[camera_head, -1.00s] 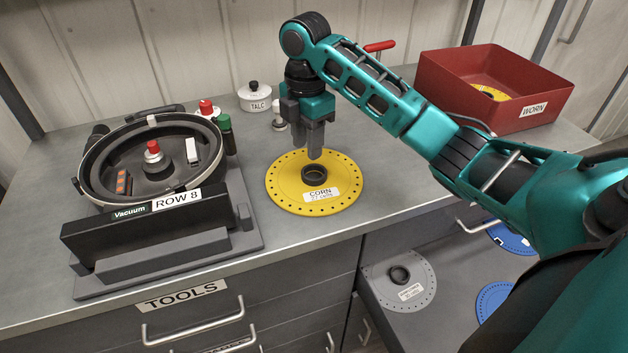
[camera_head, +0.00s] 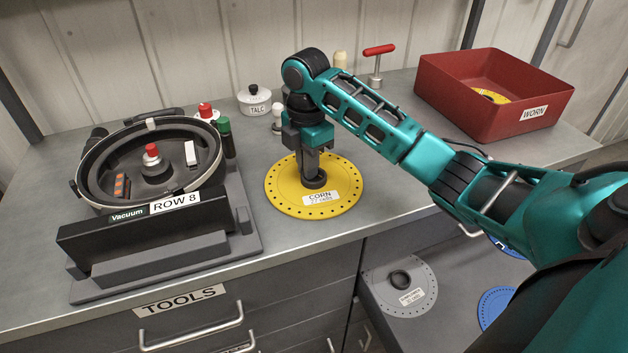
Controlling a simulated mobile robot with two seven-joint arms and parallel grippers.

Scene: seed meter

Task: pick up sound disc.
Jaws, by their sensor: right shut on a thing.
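The sound disc is a yellow seed disc (camera_head: 290,193) labelled CORN, lying flat on the grey bench, with small holes around its rim. My right gripper (camera_head: 314,180) points down over the disc's middle. It is shut on the dark raised hub at the disc's centre, which its fingers partly hide. The disc appears to rest on the bench top. My left gripper is not in view.
The seed meter (camera_head: 150,165) marked ROW 8 stands open at the left. A white TALC pot (camera_head: 255,101) and a red-handled tool (camera_head: 377,65) stand behind. A red WORN bin (camera_head: 493,90) holds a yellow disc. A grey disc (camera_head: 399,290) and blue discs lie in the open drawer.

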